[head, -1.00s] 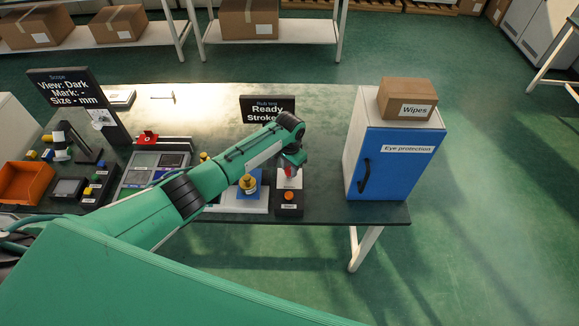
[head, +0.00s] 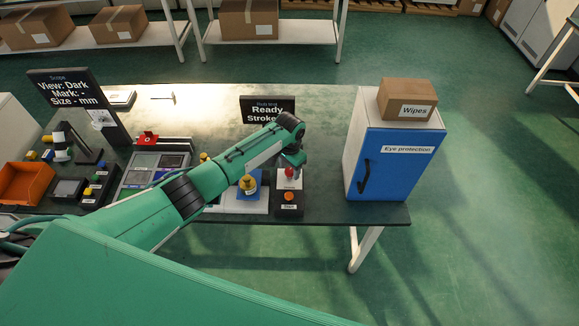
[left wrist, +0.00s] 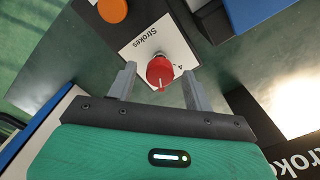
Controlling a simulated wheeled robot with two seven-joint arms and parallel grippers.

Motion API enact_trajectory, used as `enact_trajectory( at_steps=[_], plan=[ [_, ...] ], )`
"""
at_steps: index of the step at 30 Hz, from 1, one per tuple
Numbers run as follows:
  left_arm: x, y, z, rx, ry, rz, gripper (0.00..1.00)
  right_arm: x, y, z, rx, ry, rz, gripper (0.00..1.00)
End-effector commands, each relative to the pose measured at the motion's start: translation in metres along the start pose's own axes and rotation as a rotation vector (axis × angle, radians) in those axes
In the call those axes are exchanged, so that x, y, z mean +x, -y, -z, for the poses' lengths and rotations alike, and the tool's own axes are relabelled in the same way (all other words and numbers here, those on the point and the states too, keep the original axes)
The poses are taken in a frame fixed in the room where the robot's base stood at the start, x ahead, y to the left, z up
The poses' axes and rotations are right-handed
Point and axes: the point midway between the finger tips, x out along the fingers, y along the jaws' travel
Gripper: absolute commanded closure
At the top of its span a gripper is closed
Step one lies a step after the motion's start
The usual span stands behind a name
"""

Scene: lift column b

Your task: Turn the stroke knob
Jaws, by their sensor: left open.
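The stroke knob is red and round with a white pointer line; in the left wrist view the knob (left wrist: 160,72) stands on a white plate (left wrist: 152,42) lettered "Strokes" with a "4". In the head view the knob (head: 289,172) shows just below my left gripper (head: 293,158). In the left wrist view my left gripper (left wrist: 158,88) is open, with one finger on each side of the knob and a visible gap to both. I cannot tell how deep the fingers reach around it. My right gripper is not in view.
An orange button (head: 289,196) sits in front of the knob on the same dark box. A blue block with a brass-coloured part (head: 248,185) stands to the left. A blue cabinet (head: 395,165) stands to the right.

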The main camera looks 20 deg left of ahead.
Motion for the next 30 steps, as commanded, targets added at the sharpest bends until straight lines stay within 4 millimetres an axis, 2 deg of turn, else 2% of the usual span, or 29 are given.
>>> enact_trajectory(
  at_steps=[4, 7, 21, 25, 30],
  plan=[
    [-0.004, 0.0, 0.0, 0.0, -0.001, 0.0, 0.48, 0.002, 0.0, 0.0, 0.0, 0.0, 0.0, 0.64],
    [-0.015, 0.0, 0.001, 0.001, -0.002, 0.0, 0.48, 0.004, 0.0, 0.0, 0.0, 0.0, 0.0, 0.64],
    [-0.112, 0.001, 0.0, 0.001, -0.003, 0.002, 0.48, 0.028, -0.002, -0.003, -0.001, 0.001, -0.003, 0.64],
    [-0.129, 0.001, 0.001, -0.001, -0.002, 0.001, 0.48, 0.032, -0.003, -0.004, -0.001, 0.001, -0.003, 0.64],
    [-0.138, 0.0, 0.0, 0.0, 0.0, 0.0, 0.48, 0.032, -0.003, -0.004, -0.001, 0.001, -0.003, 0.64]
  ],
)
